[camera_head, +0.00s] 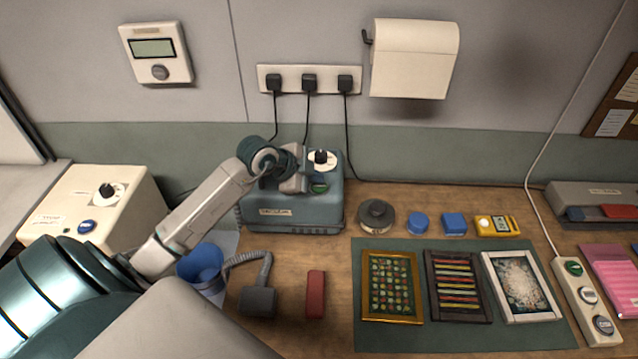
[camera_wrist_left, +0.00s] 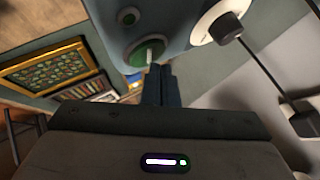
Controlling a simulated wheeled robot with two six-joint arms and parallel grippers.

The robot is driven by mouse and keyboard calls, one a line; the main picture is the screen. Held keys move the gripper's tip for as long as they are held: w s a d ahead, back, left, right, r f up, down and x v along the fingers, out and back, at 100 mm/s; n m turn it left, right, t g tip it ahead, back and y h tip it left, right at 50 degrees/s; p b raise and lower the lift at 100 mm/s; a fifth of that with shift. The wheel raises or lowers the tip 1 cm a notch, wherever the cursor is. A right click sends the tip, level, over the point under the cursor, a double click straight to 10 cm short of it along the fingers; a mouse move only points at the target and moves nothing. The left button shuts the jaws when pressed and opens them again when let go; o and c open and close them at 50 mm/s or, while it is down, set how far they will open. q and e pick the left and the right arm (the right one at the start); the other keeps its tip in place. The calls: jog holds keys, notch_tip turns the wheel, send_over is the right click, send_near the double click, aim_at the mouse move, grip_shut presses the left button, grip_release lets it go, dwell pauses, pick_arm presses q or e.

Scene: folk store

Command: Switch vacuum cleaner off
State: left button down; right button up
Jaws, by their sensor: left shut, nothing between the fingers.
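The vacuum cleaner is a teal box (camera_head: 290,217) standing on the workbench against the wall. Its top carries a white dial with a black knob (camera_head: 321,159) and a green button (camera_head: 319,188). A grey hose with a dark nozzle (camera_head: 258,301) lies in front of it. My left gripper (camera_head: 303,182) is shut and empty over the top, beside the green button. In the left wrist view the fingertips (camera_wrist_left: 161,70) are at the edge of the green button (camera_wrist_left: 142,55); I cannot tell whether they touch it. The dial (camera_wrist_left: 217,20) is to the right. My right gripper is not in view.
A cream box (camera_head: 100,205) with a knob and blue button stands left. A blue cup (camera_head: 201,264) is under my left arm. A red block (camera_head: 316,295), framed pictures on a green mat (camera_head: 460,335) and a power strip (camera_head: 587,305) lie to the right. Cords run to wall sockets (camera_head: 309,80).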

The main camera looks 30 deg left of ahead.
aim_at(315, 187)
pick_arm(q)
notch_tip(315, 187, up, 6)
jog(key=p, duration=0.6)
dwell(0.4)
jog(key=shift+f, duration=0.15)
